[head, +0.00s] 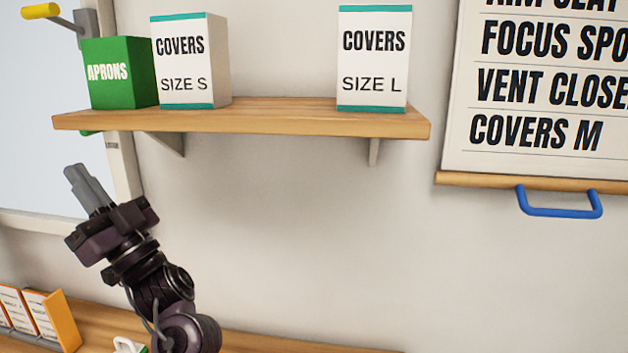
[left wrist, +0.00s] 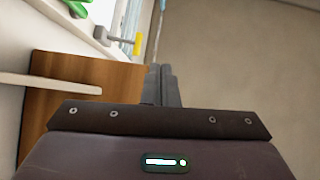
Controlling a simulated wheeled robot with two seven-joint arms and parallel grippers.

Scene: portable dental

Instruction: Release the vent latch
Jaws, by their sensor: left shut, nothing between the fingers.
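A latch-like lever with a yellow grip (head: 39,11) and grey mount sits on the window frame at the top left of the head view. It also shows in the left wrist view (left wrist: 137,43), beyond my fingers and a little to their left. I cannot tell for certain that it is the vent latch. My left gripper (head: 78,178) is shut and empty, pointing up in front of the lower window frame. It is well below the lever and apart from it. Its fingers also show in the left wrist view (left wrist: 160,75). My right gripper is not in view.
A wooden shelf (head: 250,120) juts out above and right of my gripper. It holds a green aprons box (head: 110,72), a size S covers box (head: 183,62) and a size L covers box (head: 373,60). Orange-and-white boxes (head: 45,315) stand lower left. The wall below the shelf is clear.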

